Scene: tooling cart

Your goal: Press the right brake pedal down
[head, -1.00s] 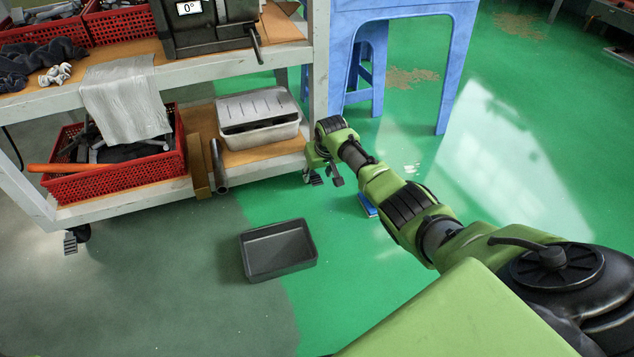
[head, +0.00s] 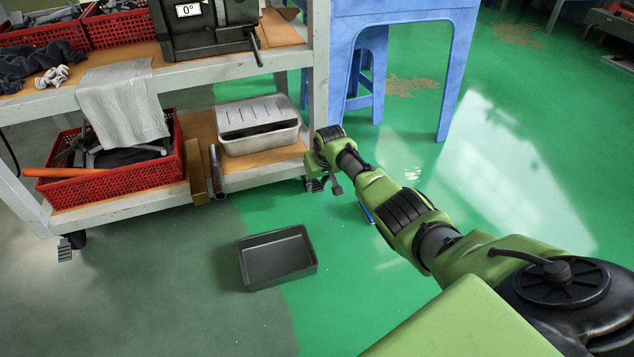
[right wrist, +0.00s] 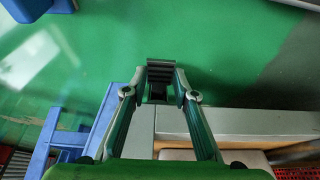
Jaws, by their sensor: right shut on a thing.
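The right brake pedal (head: 315,185) is a small dark ribbed plate low at the cart's near right corner, by the caster. In the right wrist view the ribbed pedal (right wrist: 160,70) sits between the two fingertips of my right gripper (right wrist: 161,84), which is shut on it. In the head view my right gripper (head: 325,181) is at the cart's corner, partly hidden by its own wrist. I cannot tell how far the pedal is tilted. A similar left pedal (head: 65,249) shows at the cart's near left corner. My left gripper is out of view.
The tooling cart (head: 240,176) carries red baskets (head: 110,186), a metal box (head: 258,138) and a grey cloth (head: 123,105). A black tray (head: 278,281) lies on the floor in front. A blue stool (head: 452,80) stands behind my arm.

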